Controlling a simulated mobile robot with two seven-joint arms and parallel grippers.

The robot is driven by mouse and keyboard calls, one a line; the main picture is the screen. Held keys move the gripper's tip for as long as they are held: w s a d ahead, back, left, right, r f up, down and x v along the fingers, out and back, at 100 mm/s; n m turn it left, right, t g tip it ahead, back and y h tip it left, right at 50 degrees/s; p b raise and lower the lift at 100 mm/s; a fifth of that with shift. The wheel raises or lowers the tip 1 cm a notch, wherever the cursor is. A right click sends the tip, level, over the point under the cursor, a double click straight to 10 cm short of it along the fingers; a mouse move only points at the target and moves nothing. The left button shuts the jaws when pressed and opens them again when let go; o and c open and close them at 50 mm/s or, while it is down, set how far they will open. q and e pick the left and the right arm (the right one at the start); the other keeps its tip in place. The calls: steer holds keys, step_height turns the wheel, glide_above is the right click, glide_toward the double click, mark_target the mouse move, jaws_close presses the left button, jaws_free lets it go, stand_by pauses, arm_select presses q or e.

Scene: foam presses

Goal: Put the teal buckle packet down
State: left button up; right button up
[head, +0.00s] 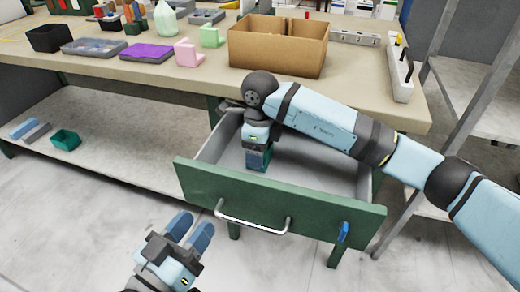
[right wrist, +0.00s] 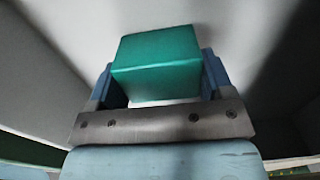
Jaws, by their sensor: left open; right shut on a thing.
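The teal buckle packet (right wrist: 158,65) is a small box-shaped teal block, seen large in the right wrist view. My right gripper (right wrist: 157,85) is shut on it, one blue finger on each side. In the head view the right gripper (head: 257,150) points down inside the open green drawer (head: 190,180), and a bit of the packet (head: 258,163) shows below it. I cannot tell whether the packet touches the drawer floor. My left gripper (head: 192,232) is open and empty in front of the drawer, low at the left.
The drawer hangs under a workbench (head: 200,82) holding a cardboard box (head: 278,45), a purple packet (head: 147,53), a pink block (head: 188,55) and a power strip (head: 400,70). A teal bin (head: 66,139) sits on the lower shelf (head: 110,130). The drawer floor around the gripper looks clear.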

arm_select(q)
steer(key=shift+r, duration=0.1)
arm_select(e)
steer(key=shift+f, duration=0.1)
steer(key=o, duration=1)
arm_select(q)
steer(key=shift+f, duration=0.2)
arm_select(e)
step_height(320, 180, up, 8)
steer(key=p, duration=0.2)
steer(key=shift+r+p, duration=0.25)
steer(key=shift+p, duration=0.15)
arm_select(q)
steer(key=shift+a+r+t+y+p, duration=0.15)
steer(key=shift+a+r+t+p, duration=0.05)
steer(key=shift+r, duration=0.45)
steer(key=shift+a+r+t+y+p, duration=0.15)
steer(key=shift+a+r+t+p, duration=0.05)
steer(key=shift+r, duration=0.45)
arm_select(e)
steer(key=shift+r, duration=1.9)
